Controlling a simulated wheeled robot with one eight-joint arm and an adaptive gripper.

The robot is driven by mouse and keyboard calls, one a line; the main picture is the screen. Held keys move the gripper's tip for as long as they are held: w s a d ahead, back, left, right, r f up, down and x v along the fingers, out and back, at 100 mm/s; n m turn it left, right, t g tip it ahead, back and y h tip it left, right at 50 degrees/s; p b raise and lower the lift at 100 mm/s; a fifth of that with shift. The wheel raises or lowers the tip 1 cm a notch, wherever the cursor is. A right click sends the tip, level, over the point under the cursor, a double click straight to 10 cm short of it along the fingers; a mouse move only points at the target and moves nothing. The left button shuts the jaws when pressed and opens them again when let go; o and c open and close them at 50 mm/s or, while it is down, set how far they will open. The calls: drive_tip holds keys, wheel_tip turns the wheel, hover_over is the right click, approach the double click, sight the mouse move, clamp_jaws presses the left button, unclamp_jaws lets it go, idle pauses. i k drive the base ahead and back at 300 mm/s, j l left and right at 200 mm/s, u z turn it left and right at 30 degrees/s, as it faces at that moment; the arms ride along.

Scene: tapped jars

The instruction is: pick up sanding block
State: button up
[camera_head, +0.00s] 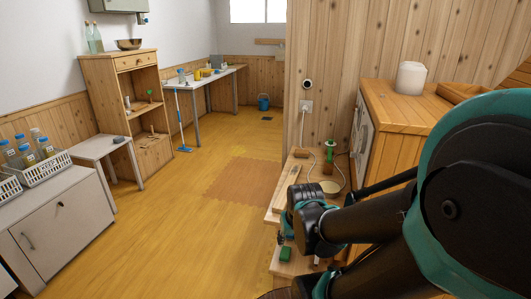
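No thing can be named the sanding block for certain. A small green block (286,253) lies on the low wooden bench at the bottom centre, close to my arm. A small grey-blue block (118,139) lies on the light side table at the left. Either could be it; they are too small to tell. My arm fills the right and bottom centre, and its joint hides part of the bench. The fingers of my gripper cannot be made out in this view.
The wooden bench (285,195) holds a green spool (329,150) and a cable. A wooden cabinet (408,105) with a white canister (410,78) stands at right. At left are a grey cabinet (58,228), bottle crate (45,168) and shelf (125,72). The middle floor is open.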

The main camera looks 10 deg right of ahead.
sight(299, 154)
drive_tip(key=i+j+u, duration=0.55)
drive_tip(key=u, duration=0.2)
drive_tip(key=i+j+u, duration=0.35)
drive_tip(key=i+j+z, duration=0.15)
drive_tip(key=i+z, duration=0.2)
drive_tip(key=i, duration=0.5)
drive_tip(key=i+z, duration=0.25)
drive_tip(key=z, duration=0.2)
drive_tip(key=i+z, duration=0.25)
drive_tip(key=z, duration=0.2)
drive_tip(key=i+j+z, duration=0.15)
drive_tip(key=z, duration=0.3)
drive_tip(key=i+j+z, duration=0.25)
drive_tip(key=z, duration=0.25)
drive_tip(key=i, duration=0.1)
